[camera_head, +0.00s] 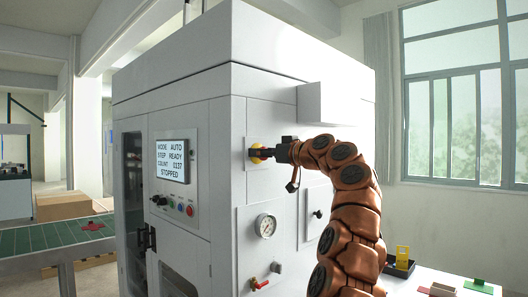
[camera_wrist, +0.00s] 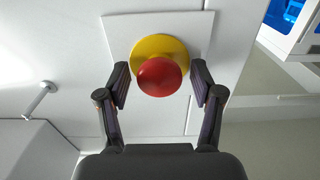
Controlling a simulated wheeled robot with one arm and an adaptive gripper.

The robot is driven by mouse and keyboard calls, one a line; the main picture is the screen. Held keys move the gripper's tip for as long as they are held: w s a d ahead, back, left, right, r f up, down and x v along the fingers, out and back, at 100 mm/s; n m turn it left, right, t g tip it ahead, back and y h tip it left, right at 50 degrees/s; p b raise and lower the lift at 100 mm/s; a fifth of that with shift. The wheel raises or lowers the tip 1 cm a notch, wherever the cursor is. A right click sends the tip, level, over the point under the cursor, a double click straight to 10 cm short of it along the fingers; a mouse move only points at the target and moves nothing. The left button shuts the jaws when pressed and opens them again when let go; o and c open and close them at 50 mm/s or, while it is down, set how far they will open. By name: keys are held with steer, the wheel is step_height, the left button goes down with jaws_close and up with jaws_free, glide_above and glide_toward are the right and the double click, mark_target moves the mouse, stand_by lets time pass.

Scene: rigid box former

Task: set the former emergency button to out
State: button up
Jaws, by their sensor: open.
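The emergency button is a red mushroom head (camera_wrist: 160,77) on a yellow round collar (camera_wrist: 166,50), set on a pale square plate (camera_wrist: 195,26) on the former's side. In the wrist view my gripper (camera_wrist: 160,82) is open, one finger on each side of the red head, with visible gaps to it. In the head view my gripper (camera_head: 271,153) is at the button and hides most of it; a bit of the yellow collar (camera_head: 256,159) shows. The former (camera_head: 215,130) is a large white machine. Its screen (camera_head: 172,161) reads MODE AUTO, STEP READY, COUNT 0137, STOPPED.
A pressure gauge (camera_head: 265,225) and a red-handled valve (camera_head: 258,285) are below the button. A white box (camera_head: 322,102) juts out above my wrist. A panel with a dark knob (camera_head: 318,213) is nearby. A table with a black tray (camera_head: 400,267) stands at lower right.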

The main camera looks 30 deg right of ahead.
jaws_close()
stand_by(0.5)
